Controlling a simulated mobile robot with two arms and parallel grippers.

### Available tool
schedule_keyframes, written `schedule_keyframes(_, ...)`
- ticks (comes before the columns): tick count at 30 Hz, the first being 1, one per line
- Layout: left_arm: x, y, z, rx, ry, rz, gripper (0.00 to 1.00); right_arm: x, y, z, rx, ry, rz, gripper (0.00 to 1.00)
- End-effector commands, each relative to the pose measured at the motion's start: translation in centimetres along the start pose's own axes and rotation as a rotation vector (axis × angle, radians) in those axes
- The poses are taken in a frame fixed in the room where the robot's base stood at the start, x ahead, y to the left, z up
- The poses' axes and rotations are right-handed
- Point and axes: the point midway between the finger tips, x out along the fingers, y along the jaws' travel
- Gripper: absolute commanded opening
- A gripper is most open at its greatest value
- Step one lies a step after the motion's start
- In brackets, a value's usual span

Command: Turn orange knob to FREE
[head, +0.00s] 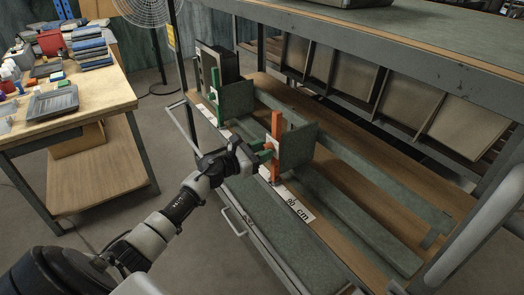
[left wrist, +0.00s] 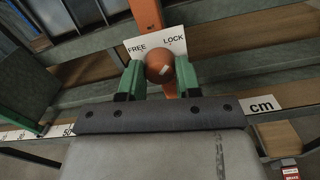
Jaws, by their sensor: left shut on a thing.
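The round orange knob (left wrist: 159,66) sits between the green fingertips of my left gripper (left wrist: 159,80) in the left wrist view. The fingers are shut on it from both sides. A pale mark shows on the knob's face, to the right of its middle. Behind it is a white label (left wrist: 150,46) with FREE on the left and LOCK on the right, on an orange upright (left wrist: 147,13). In the head view my left gripper (head: 266,155) reaches the orange upright (head: 276,128) on the rack; the knob is hard to make out there. My right gripper is not in view.
A green upright (head: 216,84) with a panel stands further left along the rack. A white cm scale strip (head: 297,208) runs along the front edge. A workbench (head: 100,105) with trays and tools stands at the left, with open floor between.

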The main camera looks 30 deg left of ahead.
Motion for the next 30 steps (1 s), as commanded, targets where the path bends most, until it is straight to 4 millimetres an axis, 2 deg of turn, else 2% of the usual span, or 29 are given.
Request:
schedule_keyframes(8, 0.0, 0.0, 0.1, -0.144, 0.001, -0.001, 0.10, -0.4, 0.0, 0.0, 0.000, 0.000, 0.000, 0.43)
schedule_keyframes(30, 0.0, 0.1, 0.2, -0.838, 0.001, 0.002, 0.10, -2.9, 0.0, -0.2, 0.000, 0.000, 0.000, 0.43)
